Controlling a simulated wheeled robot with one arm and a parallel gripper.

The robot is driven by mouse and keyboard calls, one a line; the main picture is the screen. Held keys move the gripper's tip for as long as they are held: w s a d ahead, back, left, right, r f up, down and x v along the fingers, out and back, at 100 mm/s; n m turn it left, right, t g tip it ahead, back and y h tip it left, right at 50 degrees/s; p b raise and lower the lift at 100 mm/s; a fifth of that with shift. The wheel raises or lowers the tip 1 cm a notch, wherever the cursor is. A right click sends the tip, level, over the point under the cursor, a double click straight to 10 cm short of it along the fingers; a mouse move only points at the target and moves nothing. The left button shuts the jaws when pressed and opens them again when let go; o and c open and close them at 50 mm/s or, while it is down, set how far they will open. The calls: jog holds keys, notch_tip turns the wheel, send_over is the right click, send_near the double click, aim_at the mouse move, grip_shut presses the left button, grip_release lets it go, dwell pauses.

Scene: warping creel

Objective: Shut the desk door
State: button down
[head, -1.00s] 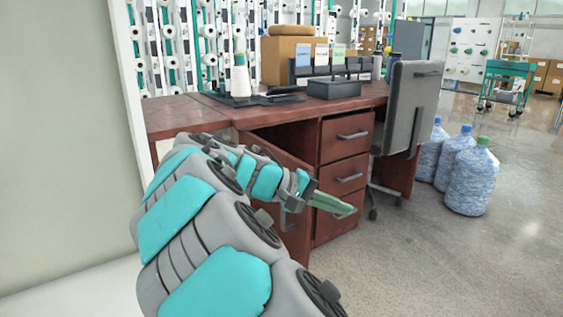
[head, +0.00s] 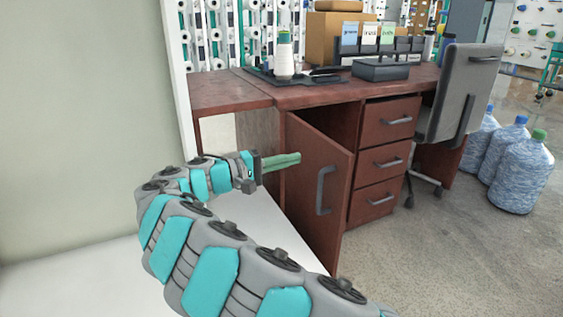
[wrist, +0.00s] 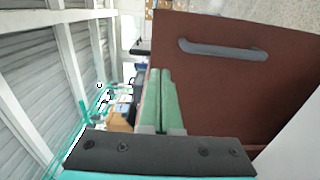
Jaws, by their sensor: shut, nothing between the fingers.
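The desk door (head: 322,187) is a brown panel with a grey bar handle (head: 325,190), and it stands open from the wooden desk (head: 330,93). Part of the dark compartment behind it shows. My gripper (head: 298,158) is shut and empty, with its green fingers pointing right toward the upper part of the door's outer face. In the wrist view the fingers (wrist: 162,100) lie over the edge area of the door panel (wrist: 225,90), and its handle (wrist: 222,50) is beyond them. I cannot tell whether the fingertips touch the door.
Three drawers (head: 385,160) are right of the compartment. A grey chair (head: 460,95) and blue water bottles (head: 520,175) stand farther right. A pale wall (head: 80,120) is at left.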

aim_at(331, 150)
jog(key=x, duration=0.8)
jog(key=shift+d, duration=0.25)
jog(key=shift+w+d, duration=0.2)
jog(key=shift+d, duration=0.05)
jog(key=shift+w+d, duration=0.1)
